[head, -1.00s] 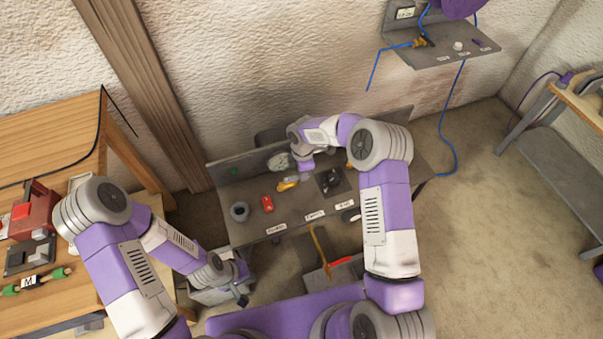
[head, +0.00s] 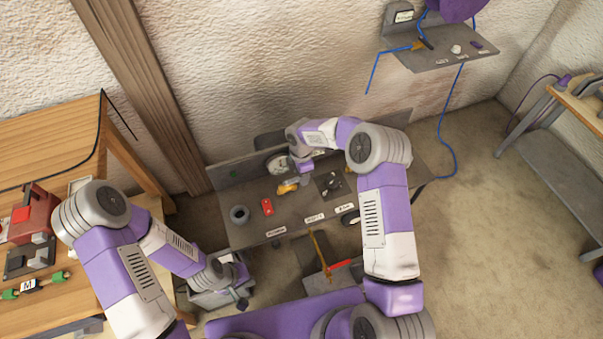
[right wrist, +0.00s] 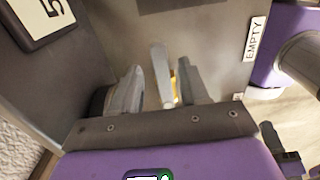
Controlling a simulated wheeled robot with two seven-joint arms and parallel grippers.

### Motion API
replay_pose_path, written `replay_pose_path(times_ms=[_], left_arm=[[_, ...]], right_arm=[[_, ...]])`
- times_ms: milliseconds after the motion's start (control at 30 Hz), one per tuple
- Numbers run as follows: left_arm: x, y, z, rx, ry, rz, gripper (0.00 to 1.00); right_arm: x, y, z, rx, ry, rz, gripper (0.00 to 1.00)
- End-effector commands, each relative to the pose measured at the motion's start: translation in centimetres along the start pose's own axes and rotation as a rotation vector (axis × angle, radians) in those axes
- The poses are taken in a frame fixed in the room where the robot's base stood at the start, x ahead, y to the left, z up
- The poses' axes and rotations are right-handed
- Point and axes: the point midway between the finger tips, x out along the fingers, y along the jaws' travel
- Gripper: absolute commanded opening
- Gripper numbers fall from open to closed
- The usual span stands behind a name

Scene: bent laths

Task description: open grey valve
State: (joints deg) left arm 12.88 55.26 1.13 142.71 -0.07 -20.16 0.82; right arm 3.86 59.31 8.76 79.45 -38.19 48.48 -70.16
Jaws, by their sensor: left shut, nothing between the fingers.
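A grey lever-like handle (right wrist: 161,72) stands up from the bench in the right wrist view, with a bit of yellow beside its foot. I cannot tell for certain that it is the grey valve. My right gripper (right wrist: 160,92) has its fingers apart, one on each side of this handle, with a gap visible at the left finger. In the head view my right gripper (head: 304,181) is low over the bench beside a yellow fitting (head: 288,187), and hides what is beneath it. My left gripper (head: 243,303) is shut and empty, low in front of the bench.
The grey bench (head: 250,228) carries a grey round fitting (head: 239,214), a red fitting (head: 267,207), a dark plate (head: 331,184) with small parts and a dial (head: 277,163). A wooden table (head: 60,145) stands left.

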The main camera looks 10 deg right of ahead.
Motion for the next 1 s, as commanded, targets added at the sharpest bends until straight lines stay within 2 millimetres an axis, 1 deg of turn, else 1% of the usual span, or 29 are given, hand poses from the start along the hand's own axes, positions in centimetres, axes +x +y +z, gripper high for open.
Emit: replay_pose_path(times_ms=[167,267,367,600,700,833,1000], left_arm=[[0.0,0.0,0.0,0.000,0.000,0.000,0.00],[-0.1,0.0,0.0,0.000,0.000,0.000,0.00],[-0.5,0.2,0.0,0.000,0.000,0.000,0.00],[-1.4,0.5,0.1,0.000,0.000,0.000,0.00],[-1.6,0.6,0.1,0.000,0.000,0.000,0.00],[-1.7,0.7,0.1,0.000,0.000,0.000,0.00],[-1.7,0.6,0.1,0.000,0.000,0.000,0.00]], right_arm=[[0.1,-0.1,0.0,0.001,0.000,-0.002,0.45],[-0.4,-0.1,0.0,0.002,0.000,-0.002,0.45],[-1.6,0.0,0.0,0.002,-0.001,0.000,0.45],[-5.8,0.0,0.0,0.001,0.000,0.001,0.45],[-6.9,0.0,0.0,0.001,0.000,0.000,0.45],[-7.5,0.0,0.0,0.001,0.000,0.000,0.45],[-7.6,0.0,0.0,0.001,0.001,-0.001,0.45]])
